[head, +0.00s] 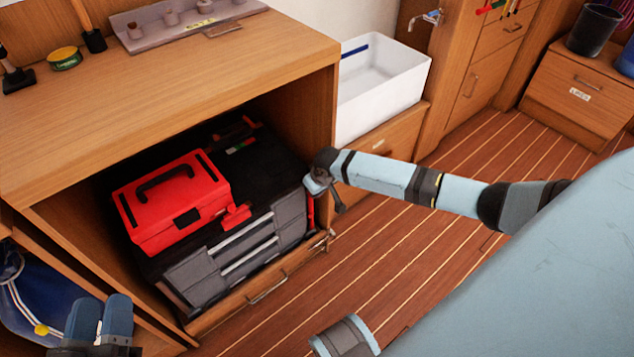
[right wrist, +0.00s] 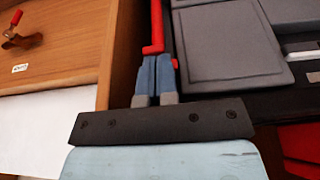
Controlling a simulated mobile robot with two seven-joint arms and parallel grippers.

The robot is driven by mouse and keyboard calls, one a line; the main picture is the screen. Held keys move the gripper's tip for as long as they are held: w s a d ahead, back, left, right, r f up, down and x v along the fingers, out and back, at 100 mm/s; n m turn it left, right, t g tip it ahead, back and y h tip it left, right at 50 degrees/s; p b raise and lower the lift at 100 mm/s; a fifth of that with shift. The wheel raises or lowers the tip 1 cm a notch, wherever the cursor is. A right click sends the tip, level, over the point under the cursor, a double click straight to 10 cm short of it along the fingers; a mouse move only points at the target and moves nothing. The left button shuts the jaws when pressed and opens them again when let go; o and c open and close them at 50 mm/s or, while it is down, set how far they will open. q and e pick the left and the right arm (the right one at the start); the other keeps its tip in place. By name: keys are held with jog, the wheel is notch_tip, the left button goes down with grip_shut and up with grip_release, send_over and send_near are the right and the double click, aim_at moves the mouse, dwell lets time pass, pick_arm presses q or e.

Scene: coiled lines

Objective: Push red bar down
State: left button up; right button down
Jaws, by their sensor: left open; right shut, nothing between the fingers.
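The red bar (right wrist: 156,25) runs along the side of the grey and black toolbox (right wrist: 215,45) in the right wrist view and ends in a short bent foot. In the head view a sliver of the red bar (head: 310,208) shows at the toolbox's right side, partly hidden by my right gripper. My right gripper (right wrist: 154,65) is shut and empty, its fingertips right at the bar's bent end; I cannot tell whether they touch. It also shows in the head view (head: 316,186). My left gripper (head: 101,318) is open and empty at the lower left, away from the bar.
The toolbox stands inside an open wooden cabinet (head: 210,75), with a smaller red toolbox (head: 175,205) on top. The cabinet's side wall is close to the right gripper. A white bin (head: 380,95) stands to the right on a drawer unit. The wooden floor (head: 375,255) is clear.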

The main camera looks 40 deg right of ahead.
jog(key=shift+r+p, duration=0.35)
jog(key=shift+p, duration=0.15)
notch_tip(320, 180, up, 2)
jog(key=shift+r+p, duration=0.1)
jog(key=shift+p, duration=1.15)
jog(key=shift+r+p, duration=0.9)
jog(key=shift+p, duration=0.15)
pick_arm(q)
jog(key=s+a+f+g+y+p, duration=0.2)
jog(key=a+f+g+y+p, duration=0.1)
jog(key=f, duration=0.7)
jog(key=shift+s+a+g+y, duration=0.2)
jog(key=shift+a+g+y, duration=0.7)
jog(key=shift+a+g, duration=0.5)
pick_arm(e)
jog(key=v, duration=0.9)
pick_arm(q)
jog(key=shift+a, duration=0.1)
pick_arm(e)
jog(key=shift+s+r, duration=0.1)
jog(key=shift+r, duration=0.05)
